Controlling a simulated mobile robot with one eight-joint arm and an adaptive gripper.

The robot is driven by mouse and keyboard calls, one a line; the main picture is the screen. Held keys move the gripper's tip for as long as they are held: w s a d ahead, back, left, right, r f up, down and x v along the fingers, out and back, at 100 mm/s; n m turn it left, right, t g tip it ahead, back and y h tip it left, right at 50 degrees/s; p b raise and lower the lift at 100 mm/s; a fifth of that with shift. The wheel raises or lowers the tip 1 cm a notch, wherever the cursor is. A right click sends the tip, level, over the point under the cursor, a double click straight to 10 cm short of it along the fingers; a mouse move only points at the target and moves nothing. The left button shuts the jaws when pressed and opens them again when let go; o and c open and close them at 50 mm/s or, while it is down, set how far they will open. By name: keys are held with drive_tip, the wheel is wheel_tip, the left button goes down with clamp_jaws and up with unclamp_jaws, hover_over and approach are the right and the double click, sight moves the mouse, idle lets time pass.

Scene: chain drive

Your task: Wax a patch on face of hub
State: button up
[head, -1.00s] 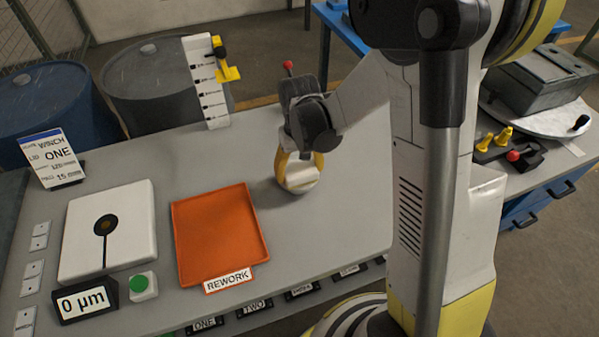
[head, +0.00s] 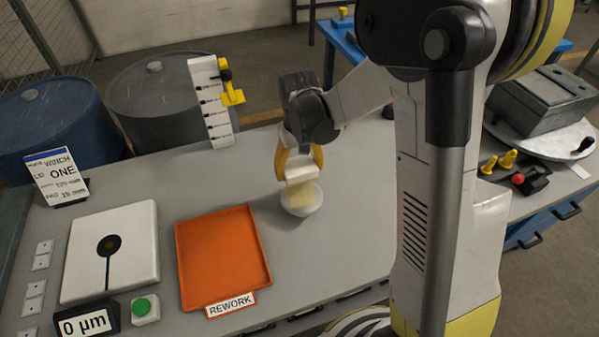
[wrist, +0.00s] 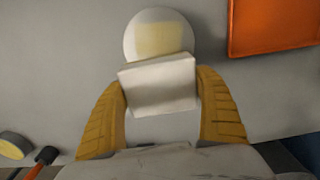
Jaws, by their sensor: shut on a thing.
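My gripper (head: 300,165) is shut on a white block (wrist: 160,86), which also shows in the head view (head: 299,173). Its yellow fingers grip the block's two sides. A round white thing (wrist: 131,38) lies on the grey table just beyond the block in the wrist view and below it in the head view (head: 301,207). A pale yellow, roughly square patch (wrist: 160,37) shows on its upper face. The block covers its near edge in the wrist view. I cannot tell whether this round thing is the hub, or whether the block touches it.
An empty orange tray (head: 222,260) marked REWORK lies to the left. A white plate (head: 85,270) with a dark disc, a 0 µm display (head: 85,323) and a green button (head: 143,307) are farther left. A white rack (head: 209,105) stands at the back edge.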

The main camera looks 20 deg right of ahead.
sight(299, 165)
drive_tip(key=shift+r+p, duration=1.25)
drive_tip(key=shift+r, duration=0.85)
